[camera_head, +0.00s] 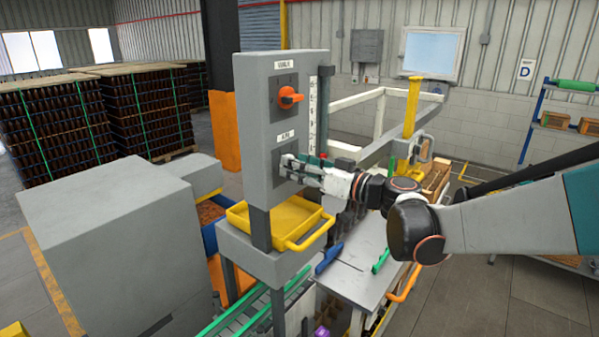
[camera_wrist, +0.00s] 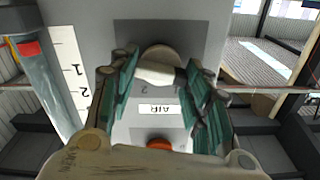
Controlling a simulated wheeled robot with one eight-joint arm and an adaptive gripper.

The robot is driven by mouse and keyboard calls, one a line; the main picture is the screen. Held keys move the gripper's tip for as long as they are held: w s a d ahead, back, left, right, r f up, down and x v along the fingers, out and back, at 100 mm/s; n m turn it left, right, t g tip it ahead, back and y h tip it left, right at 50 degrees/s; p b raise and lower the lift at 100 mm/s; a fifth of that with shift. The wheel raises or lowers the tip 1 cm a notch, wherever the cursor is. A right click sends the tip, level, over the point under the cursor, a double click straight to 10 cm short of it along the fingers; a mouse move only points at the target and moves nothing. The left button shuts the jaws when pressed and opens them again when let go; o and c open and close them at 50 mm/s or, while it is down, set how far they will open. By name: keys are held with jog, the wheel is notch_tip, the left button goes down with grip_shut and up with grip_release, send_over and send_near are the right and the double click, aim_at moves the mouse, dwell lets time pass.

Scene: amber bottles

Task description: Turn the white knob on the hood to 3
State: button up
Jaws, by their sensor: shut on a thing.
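The white knob (camera_wrist: 158,68) sits on a dark plate on the grey panel, above the upside-down AIR label (camera_wrist: 159,108) in the wrist view. My gripper (camera_wrist: 160,75) is shut on the knob, with a green-padded finger on each side. The knob's grip bar lies nearly level across the wrist view, tilted slightly. In the head view my gripper (camera_head: 292,162) reaches the lower dial of the grey panel (camera_head: 255,125) from the right and mostly hides the knob.
An orange knob (camera_head: 289,97) sits higher on the same panel; it also shows in the wrist view (camera_wrist: 158,144). A yellow tray (camera_head: 275,232) juts out below the panel. A scale strip (camera_wrist: 70,70) and post stand beside the panel. Bottle pallets (camera_head: 95,120) stand behind left.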

jog(key=shift+f+m+b, duration=0.2)
jog(key=shift+m+b, duration=2.35)
jog(key=shift+m, duration=5.75)
jog(key=shift+f+m+b, duration=0.2)
jog(key=shift+m+b, duration=2.35)
jog(key=shift+m, duration=5.75)
jog(key=shift+s+m, duration=0.1)
jog(key=shift+m, duration=0.2)
jog(key=o, duration=1.1)
jog(key=shift+c, duration=0.2)
